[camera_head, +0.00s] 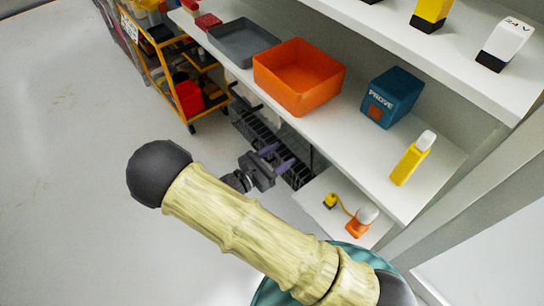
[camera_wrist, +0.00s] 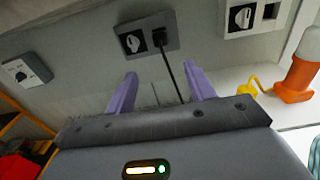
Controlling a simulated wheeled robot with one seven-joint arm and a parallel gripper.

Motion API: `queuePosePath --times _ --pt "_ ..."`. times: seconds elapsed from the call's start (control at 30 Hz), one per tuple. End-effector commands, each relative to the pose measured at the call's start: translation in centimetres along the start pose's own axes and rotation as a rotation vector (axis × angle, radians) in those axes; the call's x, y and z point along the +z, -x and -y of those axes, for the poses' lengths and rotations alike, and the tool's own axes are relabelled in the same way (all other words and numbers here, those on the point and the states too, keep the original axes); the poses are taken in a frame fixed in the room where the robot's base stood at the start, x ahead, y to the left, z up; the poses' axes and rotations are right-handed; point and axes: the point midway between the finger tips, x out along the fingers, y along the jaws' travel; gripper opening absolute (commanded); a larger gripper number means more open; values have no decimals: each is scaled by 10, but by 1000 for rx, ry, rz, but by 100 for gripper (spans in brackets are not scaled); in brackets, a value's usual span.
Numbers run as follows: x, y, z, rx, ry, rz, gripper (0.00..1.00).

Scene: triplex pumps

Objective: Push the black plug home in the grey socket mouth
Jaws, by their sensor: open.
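In the wrist view the black plug (camera_wrist: 160,37) is at the right half of a grey socket plate (camera_wrist: 146,28) on the wall, with its dark cable hanging down. The plug covers the mouth behind it, and I cannot tell how deep it sits. My gripper (camera_wrist: 162,72) is open, its two purple fingers pointing up toward the plate, below and apart from the plug. The cable runs down through the view between the fingers. In the head view my gripper (camera_head: 277,156) is beside the shelf, behind my arm; the plug and socket cannot be made out there.
A grey switch box (camera_wrist: 22,70) is at left and a white one (camera_wrist: 243,17) at upper right. An orange-and-white bottle (camera_wrist: 300,70) stands on a low shelf right of my fingers. The upper shelf holds an orange bin (camera_head: 298,75) and blue box (camera_head: 392,97). An orange cart (camera_head: 165,60) stands behind.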

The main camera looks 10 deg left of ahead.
Motion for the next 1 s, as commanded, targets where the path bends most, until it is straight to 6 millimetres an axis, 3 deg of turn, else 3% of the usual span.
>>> queuePosePath --times 0.1,0.23,1.0 --pt "1 17 -1 2 0 0 54" --pt "0 24 0 0 1 1 54" --pt "0 25 0 -1 0 0 54"
